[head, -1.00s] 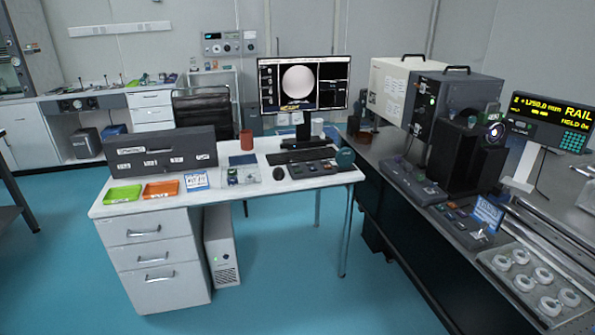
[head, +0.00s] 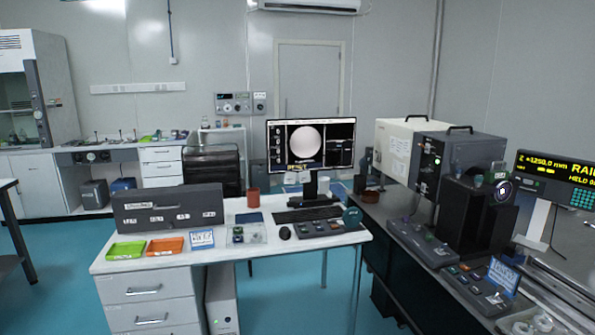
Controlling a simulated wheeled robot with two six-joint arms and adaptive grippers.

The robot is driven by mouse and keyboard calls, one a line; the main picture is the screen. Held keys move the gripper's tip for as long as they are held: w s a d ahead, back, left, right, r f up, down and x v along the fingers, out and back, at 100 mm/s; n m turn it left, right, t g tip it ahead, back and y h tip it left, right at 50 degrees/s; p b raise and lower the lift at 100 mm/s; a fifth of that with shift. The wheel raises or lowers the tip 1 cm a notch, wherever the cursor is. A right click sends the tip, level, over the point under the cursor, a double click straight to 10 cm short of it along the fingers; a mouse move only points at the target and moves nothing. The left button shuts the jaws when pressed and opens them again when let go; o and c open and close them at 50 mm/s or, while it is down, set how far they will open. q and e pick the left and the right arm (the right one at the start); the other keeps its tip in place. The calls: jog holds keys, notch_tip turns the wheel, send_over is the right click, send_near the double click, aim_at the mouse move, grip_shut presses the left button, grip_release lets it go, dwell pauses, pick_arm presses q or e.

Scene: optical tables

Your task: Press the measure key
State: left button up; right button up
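A dark key panel (head: 320,229) with small keys lies on the white desk, in front of the keyboard and right of the mouse. A second dark control box (head: 472,285) with coloured keys sits on the black optical table at the right, beside a small blue-and-white sign (head: 503,277). The key labels are too small to read, so I cannot tell which is the measure key. The monitor (head: 311,145) shows a bright round disc and yellow text. Neither of my grippers is in view.
The white desk (head: 140,263) also holds a grey box (head: 168,207), green (head: 126,251) and orange (head: 165,246) trays and a mouse (head: 285,233). A large instrument (head: 440,165) and a yellow-lettered display (head: 555,178) stand at the right. Blue floor lies open left of the desk.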

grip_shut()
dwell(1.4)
